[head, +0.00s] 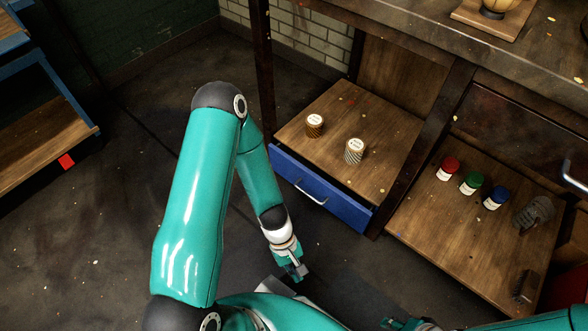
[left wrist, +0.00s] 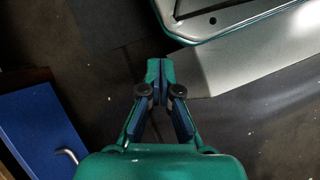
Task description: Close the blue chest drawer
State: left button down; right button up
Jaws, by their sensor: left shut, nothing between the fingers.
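The blue drawer (head: 345,205) sits low in the wooden chest, under a wooden shelf. A narrow dark gap shows behind the top of its front, so it seems slightly open. Its metal handle (head: 311,194) is on the front. In the left wrist view the blue front (left wrist: 35,135) and handle (left wrist: 67,156) are at the lower left. My left gripper (head: 298,271) is shut and empty, in front of the drawer and apart from it. Its closed fingers also show in the left wrist view (left wrist: 158,68). My right gripper (head: 405,324) is partly cut off at the bottom edge.
Two small patterned containers (head: 314,125) (head: 354,151) stand on the shelf above the drawer. Red (head: 448,168), green (head: 470,184) and blue (head: 495,198) jars stand on the right shelf. A blue-framed bench (head: 45,150) is at the left. Dark floor between is clear.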

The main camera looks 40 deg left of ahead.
pick_arm(q)
jog(key=w+a+n+t+h+p, duration=0.1)
jog(key=w+n+t+h, duration=0.1)
jog(key=w+n, duration=0.4)
jog(key=n+t+y+b, duration=0.2)
jog(key=n+t+y, duration=0.55)
jog(key=n, duration=0.85)
send_near(299, 170)
notch_tip(299, 170, down, 6)
jog(key=s+t+h, duration=0.1)
jog(key=t, duration=0.1)
jog(key=w, duration=0.1)
jog(key=w+b, duration=0.1)
jog(key=w, duration=0.1)
jog(key=shift+w+a+r, duration=0.1)
jog(key=shift+w+a, duration=0.1)
jog(key=shift+a, duration=0.1)
jog(key=shift+w+r+b, duration=0.1)
jog(key=shift+w+b, duration=0.25)
jog(key=shift+w, duration=0.2)
